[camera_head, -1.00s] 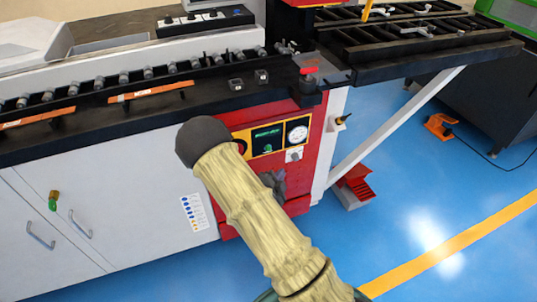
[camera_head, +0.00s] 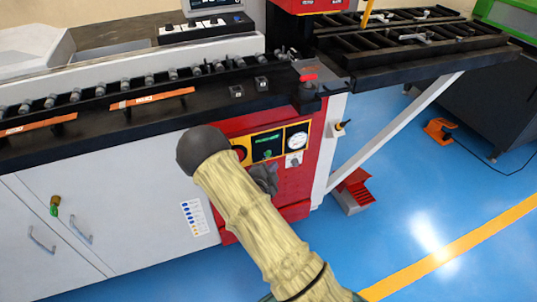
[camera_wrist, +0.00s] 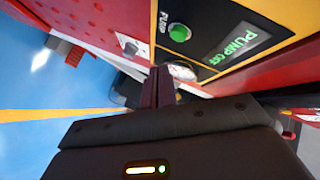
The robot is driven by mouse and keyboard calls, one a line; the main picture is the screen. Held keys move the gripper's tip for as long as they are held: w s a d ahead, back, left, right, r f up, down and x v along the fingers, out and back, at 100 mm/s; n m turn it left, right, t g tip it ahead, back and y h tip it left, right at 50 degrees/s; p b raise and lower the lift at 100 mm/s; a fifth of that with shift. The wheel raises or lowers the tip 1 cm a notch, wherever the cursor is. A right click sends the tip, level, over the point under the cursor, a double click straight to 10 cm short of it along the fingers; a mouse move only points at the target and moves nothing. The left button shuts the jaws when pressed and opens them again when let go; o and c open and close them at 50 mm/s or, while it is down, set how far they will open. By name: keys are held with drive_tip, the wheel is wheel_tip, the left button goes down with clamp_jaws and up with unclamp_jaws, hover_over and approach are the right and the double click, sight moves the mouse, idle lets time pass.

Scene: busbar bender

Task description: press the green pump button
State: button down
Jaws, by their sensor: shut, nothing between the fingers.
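The green pump button (camera_wrist: 179,33) is a round green cap on the yellow-edged black panel, beside the label PUMP in the wrist view. It also shows small in the head view (camera_head: 267,154). The display (camera_wrist: 238,42) beside it reads PUMP OFF in green. In the head view my gripper (camera_head: 264,178) is just below the panel, partly hidden by my arm.
A red stop button (camera_head: 240,153) sits left of the display, partly hidden by my arm. A round gauge (camera_head: 297,137) and a small switch plate (camera_head: 294,160) are to the right. The black machine bed (camera_head: 150,113) juts out above.

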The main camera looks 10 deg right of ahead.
drive_tip(key=shift+w+a+b, duration=0.2)
drive_tip(key=shift+w+b, duration=0.2)
drive_tip(key=shift+w, duration=0.9)
drive_tip(key=shift+w, duration=0.1)
idle(0.9)
drive_tip(key=shift+w, duration=0.3)
drive_tip(key=shift+w+a+b, duration=0.1)
drive_tip(key=shift+w+b, duration=0.35)
idle(0.9)
drive_tip(key=shift+s, duration=0.85)
drive_tip(key=shift+s, duration=0.1)
drive_tip(key=s, duration=0.2)
drive_tip(key=s+d, duration=0.1)
drive_tip(key=s, duration=0.1)
drive_tip(key=shift+s+b, duration=0.3)
drive_tip(key=shift+s, duration=0.1)
